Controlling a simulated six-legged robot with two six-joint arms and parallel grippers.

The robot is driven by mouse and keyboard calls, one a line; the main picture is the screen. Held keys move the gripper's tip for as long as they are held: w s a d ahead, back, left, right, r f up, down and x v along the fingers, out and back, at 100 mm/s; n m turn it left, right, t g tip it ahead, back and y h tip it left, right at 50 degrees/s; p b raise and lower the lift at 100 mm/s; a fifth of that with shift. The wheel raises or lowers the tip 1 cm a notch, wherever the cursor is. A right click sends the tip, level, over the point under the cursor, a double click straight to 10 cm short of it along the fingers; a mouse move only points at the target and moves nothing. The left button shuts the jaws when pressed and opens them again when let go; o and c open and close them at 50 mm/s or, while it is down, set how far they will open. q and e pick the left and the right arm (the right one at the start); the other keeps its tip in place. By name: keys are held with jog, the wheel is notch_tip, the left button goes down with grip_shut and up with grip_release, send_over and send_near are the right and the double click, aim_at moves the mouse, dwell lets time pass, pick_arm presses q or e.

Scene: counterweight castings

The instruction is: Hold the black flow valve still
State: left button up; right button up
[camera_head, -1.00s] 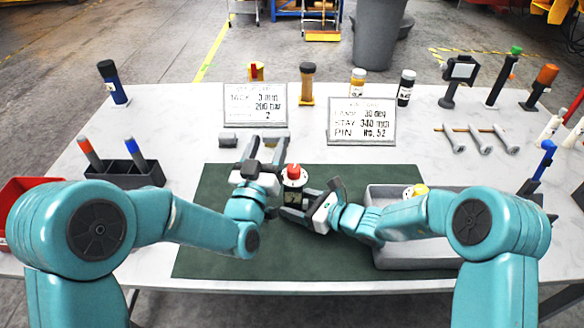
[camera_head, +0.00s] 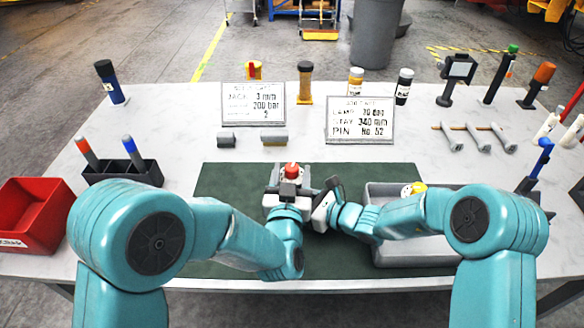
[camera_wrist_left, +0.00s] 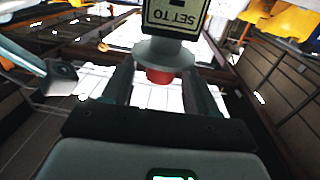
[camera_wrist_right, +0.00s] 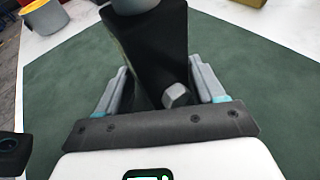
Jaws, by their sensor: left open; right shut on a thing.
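The black flow valve (camera_wrist_right: 150,45) fills the space between my right gripper's fingers (camera_wrist_right: 163,80) in the right wrist view. A grey bolt head sticks out of its side. In the head view its red knob (camera_head: 291,170) shows above the mat, and its body is mostly hidden behind my grippers. My right gripper (camera_head: 328,192) is shut on the valve from the right. My left gripper (camera_head: 289,184) is open, with its fingers on either side of the knob. The left wrist view shows the red knob (camera_wrist_left: 160,77), a grey collar and a "SET TO" label between the fingers.
The green mat (camera_head: 228,184) lies under both grippers. A grey tray (camera_head: 420,257) is at right, below my right arm. Two sign plates (camera_head: 253,104) and two grey castings (camera_head: 274,139) stand behind. A red bin (camera_head: 35,215) and black holder (camera_head: 105,171) are at left.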

pick_arm(q)
jog(key=shift+w+d, duration=0.1)
jog(key=shift+w, duration=0.9)
jog(key=c, duration=0.9)
jog(key=shift+m+g+h, duration=0.3)
jog(key=shift+m+h, duration=0.5)
jog(key=shift+h, duration=0.6)
jog(key=shift+c, duration=0.2)
jog(key=shift+m+g+h, duration=0.4)
jog(key=shift+m+h, duration=0.4)
jog(key=shift+h, duration=0.4)
jog(key=o, duration=0.9)
jog(key=shift+o, duration=0.2)
